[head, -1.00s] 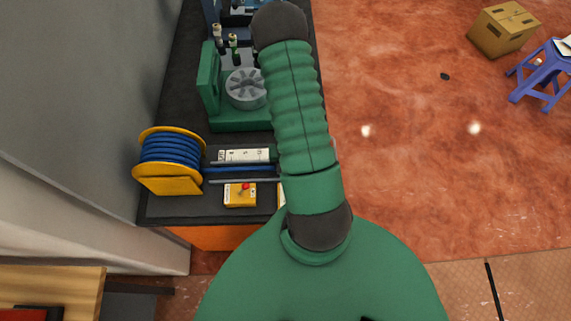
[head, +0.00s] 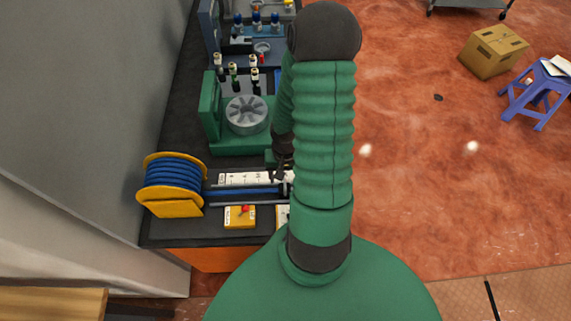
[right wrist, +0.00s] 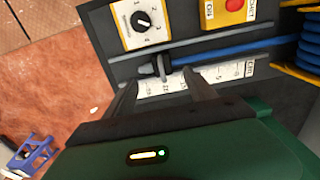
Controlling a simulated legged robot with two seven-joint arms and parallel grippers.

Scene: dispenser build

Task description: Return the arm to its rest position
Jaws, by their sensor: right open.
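My right arm, green with a ribbed sleeve, rises through the middle of the head view. Its dark right gripper (head: 281,172) shows partly behind the arm, over the front of the black bench (head: 178,234). In the right wrist view the two fingers of the right gripper (right wrist: 161,82) are apart with nothing held. They point toward a white ruler strip (right wrist: 235,73) and a small dark clamp-like piece by the rods; whether they touch anything I cannot tell. My left gripper is not in view.
A yellow reel of blue tube (head: 172,184) stands at the bench's left edge. A yellow box with a red button (head: 239,216) lies at the front. A green fixture with a grey rotor (head: 246,114) stands behind. Open floor lies right, with a carton (head: 492,52) and blue stool (head: 538,92).

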